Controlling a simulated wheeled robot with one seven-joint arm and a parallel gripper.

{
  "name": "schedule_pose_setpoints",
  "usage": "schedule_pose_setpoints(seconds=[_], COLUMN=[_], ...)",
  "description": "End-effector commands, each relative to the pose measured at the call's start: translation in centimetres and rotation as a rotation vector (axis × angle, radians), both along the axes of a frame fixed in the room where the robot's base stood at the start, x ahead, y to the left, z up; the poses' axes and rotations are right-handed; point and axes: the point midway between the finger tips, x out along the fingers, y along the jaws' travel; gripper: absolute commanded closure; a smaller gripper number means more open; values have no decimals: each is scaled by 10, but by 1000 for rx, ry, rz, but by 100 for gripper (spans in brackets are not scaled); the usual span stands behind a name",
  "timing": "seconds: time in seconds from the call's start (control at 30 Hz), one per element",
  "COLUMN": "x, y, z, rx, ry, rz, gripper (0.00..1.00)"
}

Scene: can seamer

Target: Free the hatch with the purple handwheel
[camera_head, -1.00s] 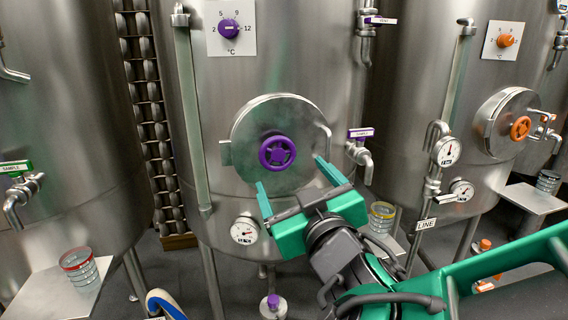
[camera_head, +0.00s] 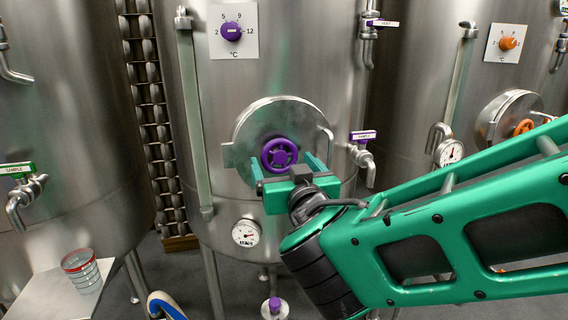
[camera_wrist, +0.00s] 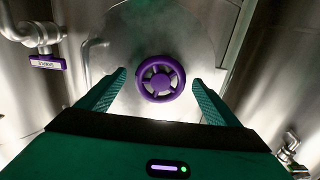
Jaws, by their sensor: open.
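The purple handwheel (camera_head: 279,154) sits in the middle of the round steel hatch (camera_head: 262,118) on the centre tank. It also shows in the wrist view (camera_wrist: 160,78), nearly centred, with the hatch (camera_wrist: 125,40) behind it. My gripper (camera_head: 281,164) is open in front of the hatch, at the wheel's lower half in the head view. In the wrist view its two green fingers (camera_wrist: 160,88) stand left and right of the wheel with gaps on both sides. Whether the fingertips reach the wheel's depth is unclear. The hatch lies flat against the tank and looks shut.
A purple-handled sample tap (camera_head: 363,136) is right of the hatch. A dial gauge (camera_head: 246,232) is below it, and a vertical sight tube (camera_head: 195,115) to its left. A right-hand tank has an orange handwheel (camera_head: 523,127). A glass (camera_head: 82,270) stands lower left.

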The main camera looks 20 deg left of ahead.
Motion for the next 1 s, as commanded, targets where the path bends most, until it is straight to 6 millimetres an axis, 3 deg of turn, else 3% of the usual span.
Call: schedule_pose_setpoints(seconds=[0.17, 0.47, 0.63, 0.67, 1.0], x=[11, 12, 12, 12, 13], y=[6, 7, 7, 7, 6], z=[0, 0, 0, 0, 0], rx=[1, 0, 0, -1, -36], ry=[-1, -1, -1, -1, -22], rz=[0, 0, 0, 0, -2], gripper=[14, 14, 53, 56, 56])
